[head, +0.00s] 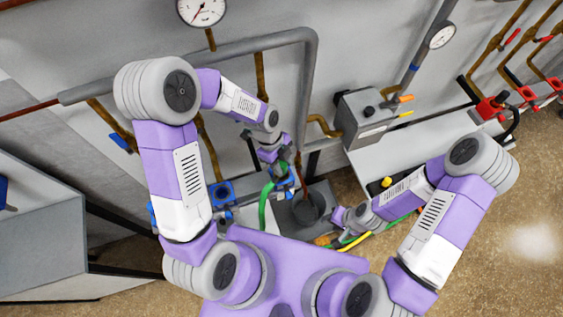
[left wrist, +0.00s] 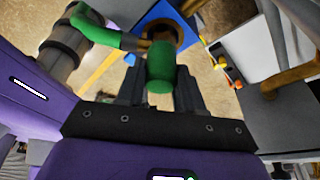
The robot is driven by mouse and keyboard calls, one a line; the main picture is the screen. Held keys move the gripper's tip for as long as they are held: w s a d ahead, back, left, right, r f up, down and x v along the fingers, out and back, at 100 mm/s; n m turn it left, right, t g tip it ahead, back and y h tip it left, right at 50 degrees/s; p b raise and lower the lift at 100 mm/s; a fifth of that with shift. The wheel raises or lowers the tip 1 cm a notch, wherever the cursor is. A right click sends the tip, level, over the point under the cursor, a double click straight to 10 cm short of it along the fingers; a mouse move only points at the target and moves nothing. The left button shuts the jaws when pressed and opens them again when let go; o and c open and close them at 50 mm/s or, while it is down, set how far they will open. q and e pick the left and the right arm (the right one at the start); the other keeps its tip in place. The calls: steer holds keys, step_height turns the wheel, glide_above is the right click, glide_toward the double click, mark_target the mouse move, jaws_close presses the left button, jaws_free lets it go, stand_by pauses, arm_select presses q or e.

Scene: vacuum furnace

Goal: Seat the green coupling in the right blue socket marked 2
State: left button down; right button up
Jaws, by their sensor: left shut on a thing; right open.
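The green coupling (left wrist: 161,70) is between the fingers of my left gripper (left wrist: 160,88), which is shut on it. A green hose (head: 266,208) bends away from the coupling. In the left wrist view its brass-coloured end points at a blue socket (left wrist: 188,28) just beyond; I cannot tell whether it is touching or inside. In the head view my left gripper (head: 282,170) is over the right blue socket, which it mostly hides. The left blue socket (head: 222,192) stands clear. No number is legible. My right gripper (head: 341,216) is open and low on the right.
A dark round pot-like part (head: 307,207) stands between my grippers. A grey box with an orange lever (head: 368,115) is on the wall behind. Brown pipes and a large grey pipe (head: 230,50) run along the wall. A yellow hose (head: 352,242) lies near my right gripper.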

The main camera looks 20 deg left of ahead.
arm_select(q)
steer(key=shift+f+b, duration=0.25)
steer(key=shift+b, duration=0.05)
stand_by(0.6)
steer(key=c, duration=0.6)
jaws_free()
steer(key=shift+c, duration=0.2)
steer(key=shift+r, duration=0.1)
steer(key=v, duration=0.7)
steer(key=shift+r, duration=0.2)
steer(key=shift+f, duration=0.1)
